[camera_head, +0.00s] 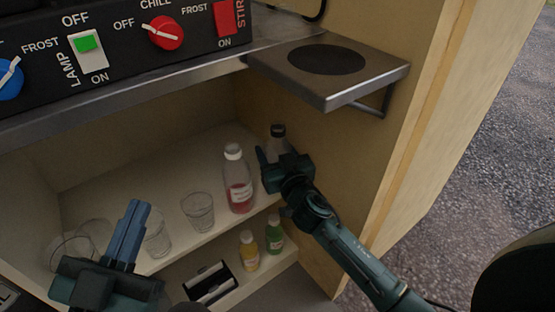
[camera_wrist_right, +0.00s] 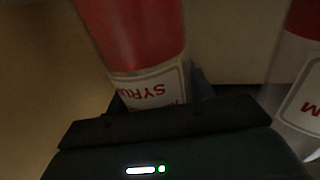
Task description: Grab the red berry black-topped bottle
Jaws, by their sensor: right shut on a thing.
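The black-topped bottle (camera_head: 277,133) stands at the right end of the upper shelf, against the side wall. My right gripper (camera_head: 272,166) is shut on it and hides most of its body. In the right wrist view, the held bottle (camera_wrist_right: 135,40) shows red contents and a white label reading "SYRU", between the fingers. A white-capped bottle with red liquid (camera_head: 238,180) stands just left of it; a red bottle with a white label, apart from the fingers, shows at the right of the wrist view (camera_wrist_right: 303,85). My left gripper (camera_head: 135,212) is empty, its fingers together, at lower left.
Clear glasses (camera_head: 198,211) stand along the upper shelf to the left. Small yellow (camera_head: 249,250) and green (camera_head: 274,233) bottles and a black-and-white item (camera_head: 209,283) are on the lower shelf. A metal side shelf (camera_head: 330,68) and a control panel (camera_head: 120,50) overhang.

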